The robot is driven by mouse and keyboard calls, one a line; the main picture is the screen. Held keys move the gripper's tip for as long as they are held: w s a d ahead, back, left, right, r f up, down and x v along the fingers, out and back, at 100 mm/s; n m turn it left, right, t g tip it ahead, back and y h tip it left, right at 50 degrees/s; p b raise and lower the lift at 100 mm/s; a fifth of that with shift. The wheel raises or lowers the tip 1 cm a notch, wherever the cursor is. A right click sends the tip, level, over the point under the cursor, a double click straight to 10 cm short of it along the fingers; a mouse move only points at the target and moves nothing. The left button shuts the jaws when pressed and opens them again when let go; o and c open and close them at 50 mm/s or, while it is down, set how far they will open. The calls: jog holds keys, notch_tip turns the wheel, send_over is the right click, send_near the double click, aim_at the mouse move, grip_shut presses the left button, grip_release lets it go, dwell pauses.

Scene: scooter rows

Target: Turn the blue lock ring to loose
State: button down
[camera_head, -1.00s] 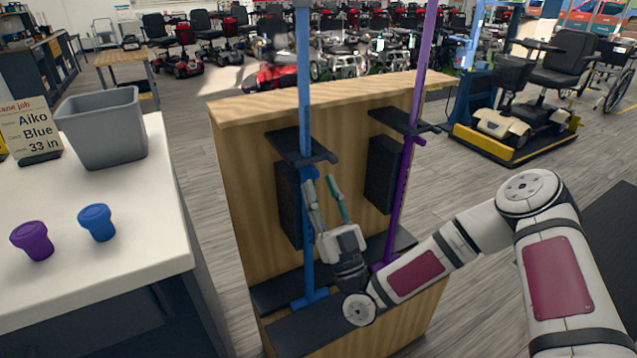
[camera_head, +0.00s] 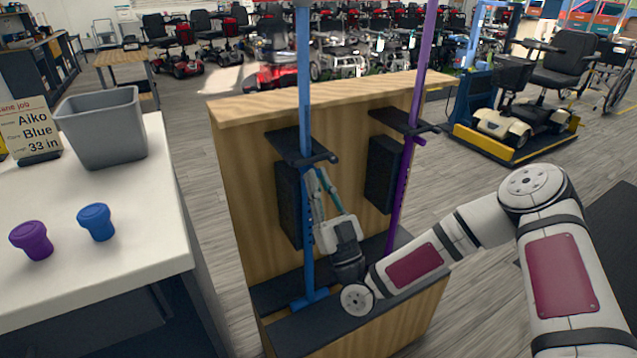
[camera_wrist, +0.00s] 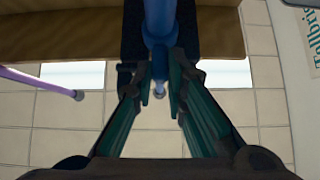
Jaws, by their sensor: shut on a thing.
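The blue cane (camera_head: 305,85) stands upright in the left place of the wooden rack. Its blue lock ring, mostly hidden by my fingers in the head view, shows as a wider blue collar (camera_wrist: 159,34) in the wrist view. My gripper (camera_head: 317,180) is below the left black bracket, its fingers shut on the lock ring from either side. The fingers also show in the wrist view (camera_wrist: 160,78), with a small pale tip between them. I cannot tell whether the ring is loose or tight.
A purple cane (camera_head: 420,75) stands to the right in the same rack (camera_head: 235,200). Black brackets (camera_head: 300,147) jut out just above my gripper. On the left, a white counter (camera_head: 150,235) holds a grey bin (camera_head: 103,130), blue and purple plugs, and a sign reading "Aiko Blue 33 in".

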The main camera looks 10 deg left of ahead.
jog(key=shift+w+d, duration=0.1)
jog(key=n+g+y+b, duration=0.2)
jog(key=g+y, duration=0.1)
jog(key=g, duration=0.1)
jog(key=w+d+n+g+y+b, duration=0.1)
jog(key=n+g+y+b, duration=0.1)
jog(key=g+y+b, duration=0.1)
jog(key=w+d+n+g+y+b, duration=0.1)
jog(key=n+g+y+b, duration=0.2)
jog(key=g, duration=0.3)
jog(key=shift+w+f+y, duration=0.1)
jog(key=shift+w+y, duration=0.15)
jog(key=shift+y, duration=0.25)
jog(key=c, duration=1.6)
grip_release()
jog(key=v, duration=1.2)
